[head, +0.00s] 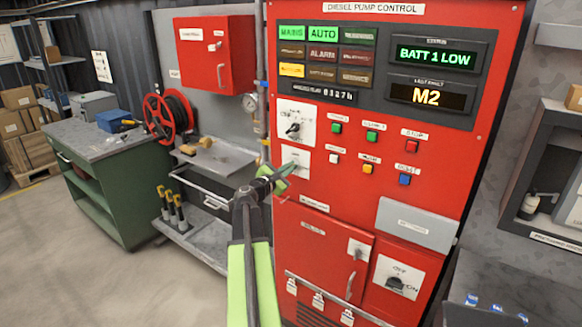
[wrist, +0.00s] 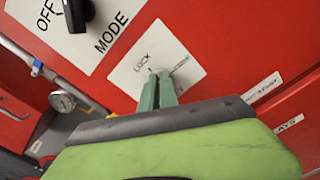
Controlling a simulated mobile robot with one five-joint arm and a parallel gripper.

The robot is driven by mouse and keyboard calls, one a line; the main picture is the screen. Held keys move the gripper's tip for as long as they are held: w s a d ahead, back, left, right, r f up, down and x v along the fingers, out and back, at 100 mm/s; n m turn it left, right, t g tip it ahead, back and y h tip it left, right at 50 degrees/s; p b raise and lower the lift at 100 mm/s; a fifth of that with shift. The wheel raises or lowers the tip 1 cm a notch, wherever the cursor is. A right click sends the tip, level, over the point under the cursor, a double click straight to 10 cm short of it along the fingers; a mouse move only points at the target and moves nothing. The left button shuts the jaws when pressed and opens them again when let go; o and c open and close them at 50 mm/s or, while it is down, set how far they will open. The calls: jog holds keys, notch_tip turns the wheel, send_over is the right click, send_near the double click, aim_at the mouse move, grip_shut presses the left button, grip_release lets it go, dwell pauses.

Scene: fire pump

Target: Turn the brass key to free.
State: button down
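The white key switch plate (wrist: 160,62) fills the upper middle of the wrist view, marked LOCK on its upper left. In the head view the plate (head: 291,155) is on the red pump panel, left of the coloured buttons. My gripper (head: 290,173) is right at this plate. In the wrist view its two green fingertips (wrist: 159,80) are close together over the plate's middle. The brass key itself cannot be made out; the fingers cover that spot. Whether they touch or hold it cannot be told.
A black mode knob (wrist: 76,14) on a white plate is up and left of the key plate. Push buttons, including a green one (head: 336,128), sit to the right. A red hose reel (head: 168,117) and a green workbench (head: 105,180) stand left.

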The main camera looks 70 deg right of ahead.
jog(key=m, duration=0.7)
jog(key=s+f+m+b, duration=0.1)
jog(key=m, duration=0.3)
jog(key=shift+s+a, duration=0.1)
jog(key=shift+a, duration=0.1)
jog(key=shift+m, duration=0.4)
jog(key=c, duration=1.6)
grip_release()
jog(key=shift+d, duration=0.1)
